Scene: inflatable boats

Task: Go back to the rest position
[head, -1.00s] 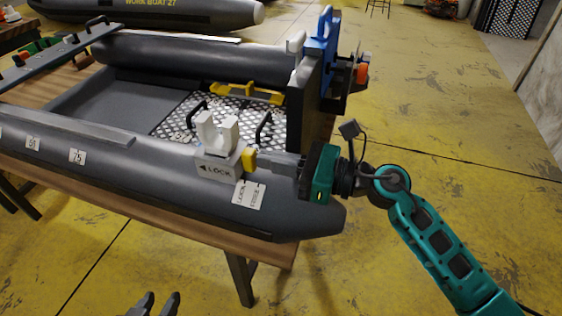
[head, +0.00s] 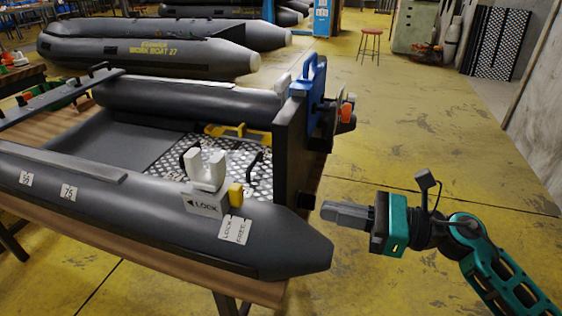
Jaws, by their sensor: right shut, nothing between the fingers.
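My right gripper (head: 328,212) is at the right of the head view. Its fingers are together and empty, pointing left. It is apart from the near tube of the grey inflatable boat (head: 110,208), over the open floor to the right of the boat's pointed tube end. My left gripper is not in the head view. On the near tube sits a white oarlock holder (head: 207,172) with a LOCK label and a yellow tab (head: 236,195) at its right. A LOCK/FREE label (head: 235,230) lies below the tab.
The boat rests on a wooden bench (head: 150,266). A dark transom with a blue clamp (head: 314,85) stands at its right end. Another inflatable boat (head: 145,50) and a red stool (head: 371,42) are farther back. The yellow floor (head: 430,135) at right is clear.

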